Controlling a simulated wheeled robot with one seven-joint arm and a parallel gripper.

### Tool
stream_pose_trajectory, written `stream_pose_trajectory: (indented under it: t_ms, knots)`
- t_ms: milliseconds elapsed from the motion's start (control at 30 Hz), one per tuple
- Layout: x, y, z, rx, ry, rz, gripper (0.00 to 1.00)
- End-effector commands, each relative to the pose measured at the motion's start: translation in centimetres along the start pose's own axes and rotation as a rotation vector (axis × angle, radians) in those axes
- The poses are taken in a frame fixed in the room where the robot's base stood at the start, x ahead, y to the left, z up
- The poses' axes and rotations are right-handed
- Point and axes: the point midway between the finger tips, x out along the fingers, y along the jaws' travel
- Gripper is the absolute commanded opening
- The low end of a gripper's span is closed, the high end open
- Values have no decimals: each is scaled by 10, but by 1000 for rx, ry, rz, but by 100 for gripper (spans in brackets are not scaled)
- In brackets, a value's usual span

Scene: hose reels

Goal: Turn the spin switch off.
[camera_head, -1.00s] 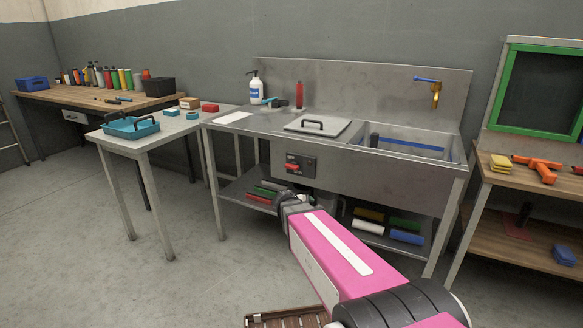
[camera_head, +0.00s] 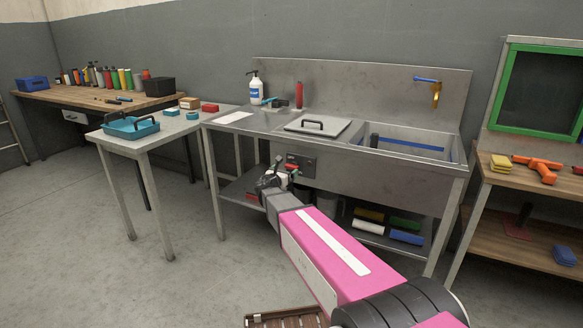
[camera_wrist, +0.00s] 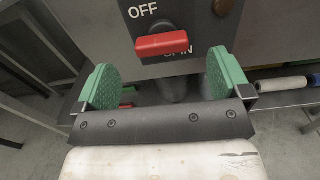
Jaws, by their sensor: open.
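The spin switch is a red handle (camera_wrist: 161,43) on a dark panel (camera_wrist: 190,14) on the front of the steel sink unit. It lies nearly level in the wrist view, below the word OFF and partly over the word SPIN. The red handle (camera_head: 291,167) also shows in the head view, just above my gripper. My gripper (camera_wrist: 163,78) is open, with one green-padded finger to the left of the handle and one to the right. Nothing is between the pads, and the handle appears beyond the fingertips. In the head view my gripper (camera_head: 270,177) is in front of the panel.
The sink unit (camera_head: 400,180) has a lidded section (camera_head: 318,126) and an open basin. Its lower shelf holds several coloured rolls or blocks. A steel side table (camera_head: 150,142) with a blue tray (camera_head: 131,126) stands left. A wooden bench stands right. The floor at left is clear.

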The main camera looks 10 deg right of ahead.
Motion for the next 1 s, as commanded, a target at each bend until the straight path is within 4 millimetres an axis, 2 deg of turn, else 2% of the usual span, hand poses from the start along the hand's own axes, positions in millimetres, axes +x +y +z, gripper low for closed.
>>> stream_pose_trajectory:
  t_ms: [33, 100, 333, 500, 800, 933, 967, 1000]
  knots:
    - [13, 2, -1, 1, 0, -2, 96]
    - [25, 2, -1, 1, 0, -2, 96]
    - [55, 1, -1, 1, 0, -1, 96]
    - [64, 0, -1, 1, 0, -1, 96]
    - [65, 0, 0, 1, 1, 0, 96]
    - [65, 0, 0, 2, 1, 0, 53]
    - [65, 0, 0, 2, 1, -1, 46]
    - [65, 0, 0, 2, 1, -1, 46]
